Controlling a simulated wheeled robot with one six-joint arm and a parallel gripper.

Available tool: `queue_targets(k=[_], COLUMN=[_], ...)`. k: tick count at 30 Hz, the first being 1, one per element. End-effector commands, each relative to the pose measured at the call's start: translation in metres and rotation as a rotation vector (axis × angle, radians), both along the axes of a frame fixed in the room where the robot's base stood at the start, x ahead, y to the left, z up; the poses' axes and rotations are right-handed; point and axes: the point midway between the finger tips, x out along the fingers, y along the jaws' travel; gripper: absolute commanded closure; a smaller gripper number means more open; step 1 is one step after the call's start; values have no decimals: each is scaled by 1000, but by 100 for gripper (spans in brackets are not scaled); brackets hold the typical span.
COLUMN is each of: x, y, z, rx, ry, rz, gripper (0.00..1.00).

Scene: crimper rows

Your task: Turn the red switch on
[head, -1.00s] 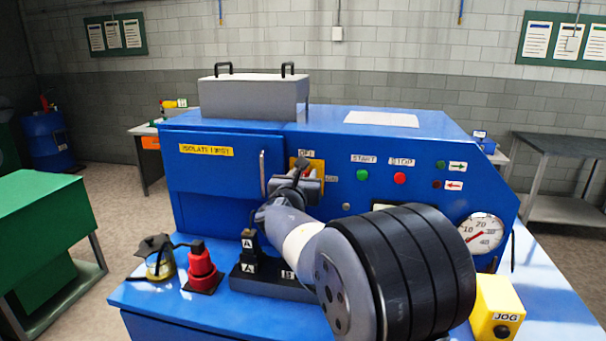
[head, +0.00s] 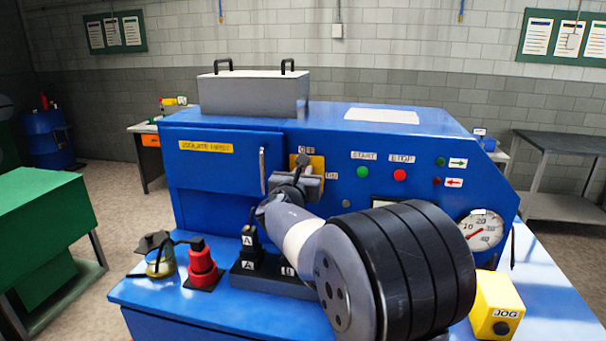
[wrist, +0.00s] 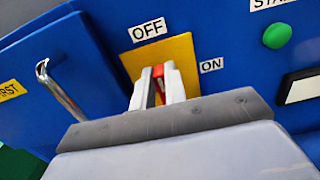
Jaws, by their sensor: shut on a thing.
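The red switch (wrist: 158,72) sits on a yellow plate (wrist: 180,52) on the blue machine's front panel. An OFF label is above the plate and an ON label to its right. My gripper (wrist: 157,90) is at the plate with its two fingers shut on the switch handle, one on each side. In the wrist view the handle points up, slightly tilted, toward the OFF label. In the head view my gripper (head: 300,165) and arm cover most of the switch; part of the yellow plate (head: 318,163) shows beside them.
A silver door handle (wrist: 62,92) stands out left of the switch. Green start (head: 362,172) and red stop (head: 400,175) buttons are to the right. A red plunger-like device (head: 202,265) and a yellow JOG box (head: 497,305) stand on the blue ledge.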

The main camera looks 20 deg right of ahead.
Motion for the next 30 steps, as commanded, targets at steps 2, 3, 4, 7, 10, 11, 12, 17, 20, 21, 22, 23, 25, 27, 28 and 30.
queue_targets(k=[2, 3, 4, 7, 10, 11, 12, 17, 20, 21, 22, 23, 25, 27, 28, 30], x=[0, 0, -1, -1, -2, -3, -3, -5, -5, -6, -6, -6, -7, -8, -8, -8], y=[0, -1, -1, -2, -3, -4, -4, -7, -8, -8, -9, -9, -10, -11, -12, -13], z=[-2, -3, -3, -5, -6, -7, -7, -9, -10, -10, -10, -10, -11, -12, -12, -13], rx=[15, 26, 34, 77, 132, 152, 180, 304, 384, 414, 438, 463, 517, 573, 597, 652], ry=[-10, -17, -23, -53, -92, -106, -125, -209, -261, -281, -297, -314, -351, -388, -403, -440], rz=[0, 0, 0, 0, 0, 0, 0, 0, 1, 1, 1, 1, 1, 1, 1, 1], gripper=[100, 100, 100, 100, 100, 100, 100, 100, 100, 100, 100, 100, 100, 100, 100, 100])
